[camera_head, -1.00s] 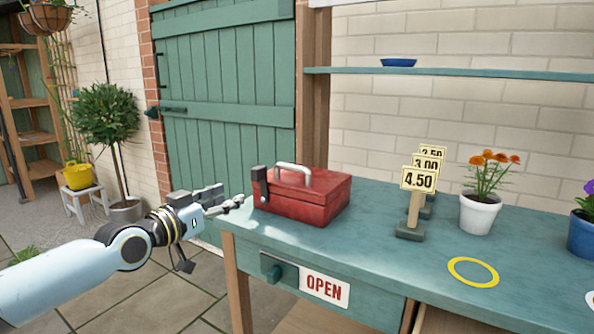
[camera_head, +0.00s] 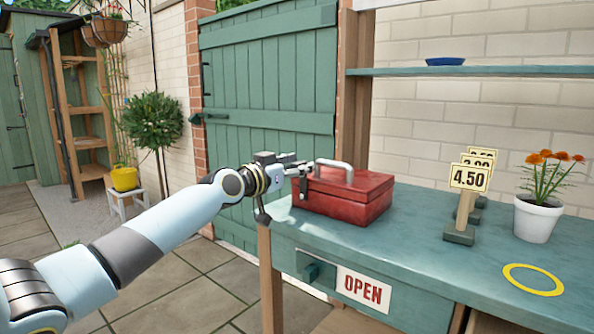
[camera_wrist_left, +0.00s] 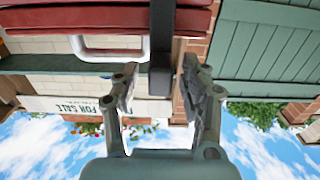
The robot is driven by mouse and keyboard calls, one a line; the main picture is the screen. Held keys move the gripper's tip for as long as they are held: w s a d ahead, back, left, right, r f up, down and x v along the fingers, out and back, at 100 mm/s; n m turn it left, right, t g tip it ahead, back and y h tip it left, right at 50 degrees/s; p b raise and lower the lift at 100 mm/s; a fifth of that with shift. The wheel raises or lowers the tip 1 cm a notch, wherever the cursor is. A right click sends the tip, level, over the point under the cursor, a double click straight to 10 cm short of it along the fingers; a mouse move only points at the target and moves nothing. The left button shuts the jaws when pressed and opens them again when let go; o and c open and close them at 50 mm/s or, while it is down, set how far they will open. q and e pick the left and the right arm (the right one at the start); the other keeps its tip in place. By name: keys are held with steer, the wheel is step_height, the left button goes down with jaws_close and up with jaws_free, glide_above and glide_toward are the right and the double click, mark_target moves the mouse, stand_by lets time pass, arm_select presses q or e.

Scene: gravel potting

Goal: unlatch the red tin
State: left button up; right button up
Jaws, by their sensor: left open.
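The red tin (camera_head: 343,197) is a closed box with a pale grey handle on its lid. It stands on the left end of the green table. A dark latch (camera_head: 303,183) is on its left end. My left gripper (camera_head: 296,164) is open beside that end, close to the latch. In the left wrist view the tin (camera_wrist_left: 60,20) appears upside down at the top. The dark latch (camera_wrist_left: 161,50) hangs into the space between the open fingers (camera_wrist_left: 160,88). I cannot tell whether a finger touches it. My right gripper is not in view.
On the green table (camera_head: 420,245), price signs (camera_head: 468,180), a potted orange flower (camera_head: 538,215) and a yellow ring (camera_head: 532,280) stand to the right. A drawer with an OPEN sign (camera_head: 363,288) is below. A blue dish (camera_head: 445,61) is on the shelf.

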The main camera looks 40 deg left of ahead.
arm_select(q)
steer(key=shift+c, duration=0.5)
jaws_close()
